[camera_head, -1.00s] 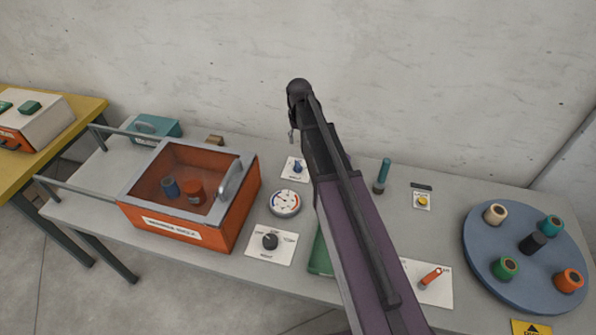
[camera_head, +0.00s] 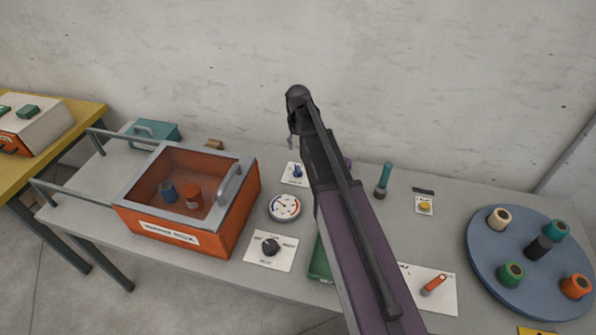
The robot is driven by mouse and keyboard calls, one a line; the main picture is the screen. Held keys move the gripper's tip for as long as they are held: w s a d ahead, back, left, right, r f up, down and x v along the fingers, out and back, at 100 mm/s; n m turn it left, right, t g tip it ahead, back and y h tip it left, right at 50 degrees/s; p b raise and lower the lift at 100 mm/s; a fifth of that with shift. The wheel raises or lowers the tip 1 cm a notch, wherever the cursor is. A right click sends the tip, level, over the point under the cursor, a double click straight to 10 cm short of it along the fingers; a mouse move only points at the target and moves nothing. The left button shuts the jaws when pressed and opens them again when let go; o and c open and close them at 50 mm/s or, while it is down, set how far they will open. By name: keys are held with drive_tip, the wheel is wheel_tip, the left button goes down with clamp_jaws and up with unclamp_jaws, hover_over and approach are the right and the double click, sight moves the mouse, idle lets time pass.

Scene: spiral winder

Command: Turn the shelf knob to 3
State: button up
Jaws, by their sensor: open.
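Two knobs on white label plates show on the grey table, and the lettering is too small to tell which is the shelf knob. A black knob (camera_head: 270,246) sits on the front plate, right of the orange box. A smaller blue knob (camera_head: 297,172) sits on a plate farther back, just left of my arm. I cannot read either setting. My gripper (camera_head: 292,141) is above the table at the far end of my arm, mostly hidden behind the dark wrist. Its jaws are open, and it looks apart from both knobs.
The orange box (camera_head: 165,234) with a clear lid and handle stands left. A round gauge (camera_head: 284,207) lies between the knobs. A green object (camera_head: 320,262) is partly behind my arm. A teal-handled lever (camera_head: 383,180), an orange lever (camera_head: 434,284) and a blue turntable (camera_head: 485,262) with spools are right.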

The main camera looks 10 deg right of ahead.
sight(298, 168)
drive_tip(key=shift+f+b, duration=5.85)
drive_tip(key=shift+f, duration=0.3)
clamp_jaws()
